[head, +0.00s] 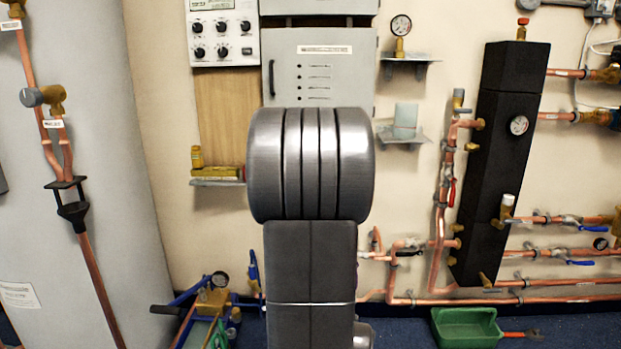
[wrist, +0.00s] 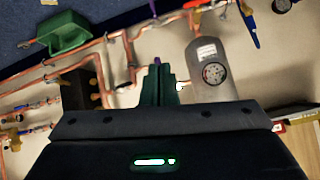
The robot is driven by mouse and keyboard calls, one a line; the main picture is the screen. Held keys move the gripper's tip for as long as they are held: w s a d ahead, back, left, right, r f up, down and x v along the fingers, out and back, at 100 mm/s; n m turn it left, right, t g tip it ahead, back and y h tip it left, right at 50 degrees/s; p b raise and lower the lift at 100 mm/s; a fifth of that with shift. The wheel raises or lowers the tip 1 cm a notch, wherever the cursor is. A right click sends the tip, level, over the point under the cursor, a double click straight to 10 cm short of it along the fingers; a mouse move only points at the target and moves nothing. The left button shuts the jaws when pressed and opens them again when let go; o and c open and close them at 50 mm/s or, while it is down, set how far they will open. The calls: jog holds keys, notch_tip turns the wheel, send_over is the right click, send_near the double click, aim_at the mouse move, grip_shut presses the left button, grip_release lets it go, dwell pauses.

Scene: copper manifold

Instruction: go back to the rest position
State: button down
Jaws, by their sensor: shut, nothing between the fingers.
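My gripper (wrist: 160,70) shows in the wrist view as two dark green fingers standing close together above the dark gripper body. It is shut, with nothing seen between the fingers. Copper pipes and a grey vessel with a round dial (wrist: 208,65) show behind and beside the fingers. The fingers look apart from them, but the distance is hard to tell. In the head view my own grey arm stands upright in the middle and hides the gripper.
Copper pipes (head: 440,300) and a black manifold block (head: 497,150) are on the right wall. A green tray (head: 467,327) lies on the blue floor; it also shows in the wrist view (wrist: 64,32). A grey tank (head: 75,190) stands left. A blue-handled tool (head: 205,300) is on the floor.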

jog(key=s+a+f+n+g+b, duration=0.1)
jog(key=s+a+f+g+b, duration=0.1)
jog(key=s+f+b, duration=0.4)
jog(key=shift+s+a+f+g+y+b, duration=0.3)
jog(key=shift+s+f, duration=0.2)
jog(key=shift+s, duration=1.95)
